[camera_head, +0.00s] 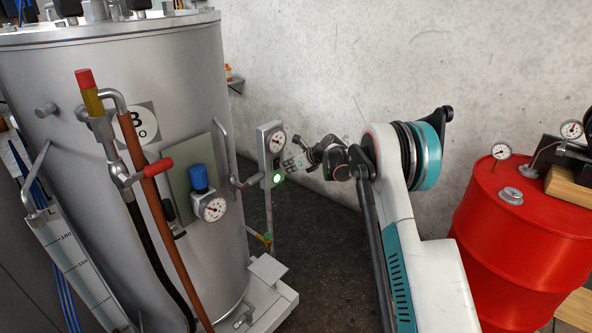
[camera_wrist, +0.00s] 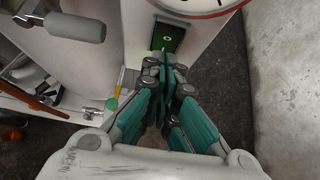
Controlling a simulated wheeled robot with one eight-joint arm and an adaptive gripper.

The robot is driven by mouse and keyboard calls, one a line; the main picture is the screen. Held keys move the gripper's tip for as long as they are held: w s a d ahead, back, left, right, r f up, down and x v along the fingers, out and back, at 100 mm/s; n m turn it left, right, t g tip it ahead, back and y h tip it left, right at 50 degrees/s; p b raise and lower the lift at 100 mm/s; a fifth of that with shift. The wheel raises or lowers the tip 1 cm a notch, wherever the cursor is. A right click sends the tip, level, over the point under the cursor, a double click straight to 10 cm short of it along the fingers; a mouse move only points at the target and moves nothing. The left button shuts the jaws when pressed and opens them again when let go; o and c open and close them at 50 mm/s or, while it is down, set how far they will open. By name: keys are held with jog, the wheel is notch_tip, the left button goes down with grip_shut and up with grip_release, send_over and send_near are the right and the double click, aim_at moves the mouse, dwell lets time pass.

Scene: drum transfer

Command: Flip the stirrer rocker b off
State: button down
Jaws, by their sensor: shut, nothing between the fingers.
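The stirrer rocker (camera_wrist: 168,38) is a green switch in a dark frame on a narrow pale post, with a round mark on its face. In the wrist view it lies just beyond my fingertips. My gripper (camera_wrist: 163,60) is shut and empty, its teal fingers together at the rocker's lower edge. I cannot tell whether they touch it. In the head view my gripper (camera_head: 287,166) is beside the post (camera_head: 265,138), at the switch. A green lamp (camera_head: 277,179) glows there, low on the post's face. The letter b does not show on the switch.
A gauge (camera_head: 276,143) sits above the switch. The large steel vessel (camera_head: 75,75) marked B stands left, with a red-handled valve (camera_head: 155,168) and a blue-capped gauge (camera_head: 209,206). A red drum (camera_head: 520,230) stands right. Bare wall (camera_head: 310,60) lies behind.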

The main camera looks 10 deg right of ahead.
aim_at(277, 163)
jog(key=shift+w+a+r, duration=0.1)
jog(key=shift+w+a, duration=0.3)
jog(key=shift+w, duration=0.15)
jog(key=shift+w+a+r+g+h, duration=0.25)
jog(key=shift+w+r+g+h, duration=0.05)
jog(key=shift+w+r+g, duration=0.1)
jog(key=shift+f, duration=0.2)
jog(key=shift+s, duration=0.1)
jog(key=shift+r, duration=0.1)
jog(key=shift+r+p, duration=0.35)
jog(key=shift+r, duration=0.4)
